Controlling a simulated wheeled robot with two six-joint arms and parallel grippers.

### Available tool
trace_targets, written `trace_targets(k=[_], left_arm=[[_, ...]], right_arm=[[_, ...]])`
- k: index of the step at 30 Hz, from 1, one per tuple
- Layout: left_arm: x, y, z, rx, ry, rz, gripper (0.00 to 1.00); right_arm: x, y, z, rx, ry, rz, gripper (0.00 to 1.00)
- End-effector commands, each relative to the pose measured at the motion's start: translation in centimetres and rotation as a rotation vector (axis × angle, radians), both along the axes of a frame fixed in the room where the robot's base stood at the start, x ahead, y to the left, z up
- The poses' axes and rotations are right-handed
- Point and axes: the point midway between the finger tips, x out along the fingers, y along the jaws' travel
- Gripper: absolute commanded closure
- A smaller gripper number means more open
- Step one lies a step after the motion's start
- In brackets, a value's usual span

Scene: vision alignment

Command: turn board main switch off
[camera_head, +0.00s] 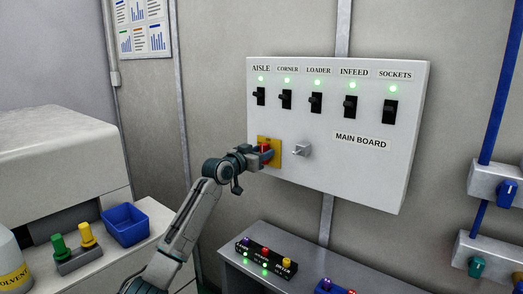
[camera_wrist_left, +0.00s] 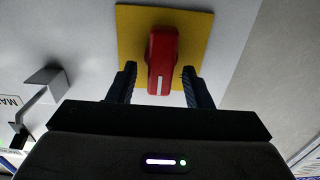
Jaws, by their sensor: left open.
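The main board (camera_head: 345,190) is a white panel on the wall. Its main switch is a red rotary handle (camera_wrist_left: 162,58) on a yellow plate (camera_wrist_left: 190,38). In the head view the red handle (camera_head: 266,147) and yellow plate (camera_head: 276,158) are partly covered by my left gripper (camera_head: 264,153). In the left wrist view my left gripper (camera_wrist_left: 162,84) is open, with one finger on each side of the red handle's near end. Gaps show between the fingers and the handle. The handle's white mark lies toward the gripper. My right gripper is not in view.
A grey metal lever or latch (camera_head: 301,150) sticks out of the board just right of the yellow plate. Several black breaker switches (camera_head: 316,103) with green lamps line the board's top. A bench with button boxes (camera_head: 266,257) stands below. A blue bin (camera_head: 125,224) is at the left.

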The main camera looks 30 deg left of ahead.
Motion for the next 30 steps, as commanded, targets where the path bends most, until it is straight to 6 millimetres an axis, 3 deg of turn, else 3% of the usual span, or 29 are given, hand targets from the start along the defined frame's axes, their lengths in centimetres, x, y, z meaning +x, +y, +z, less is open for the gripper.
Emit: trace_targets(k=[10, 17, 30], left_arm=[[0.36, -0.02, -0.09, 0.0, 0.001, 0.0, 0.56], [0.34, -0.02, -0.09, 0.0, 0.001, 0.0, 0.99], [0.38, 0.08, 0.06, -0.094, 0.009, 0.0, 0.99]], right_arm=[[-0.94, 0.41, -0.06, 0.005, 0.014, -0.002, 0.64], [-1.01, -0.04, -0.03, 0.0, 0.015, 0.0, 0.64], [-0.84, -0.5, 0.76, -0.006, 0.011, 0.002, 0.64]])
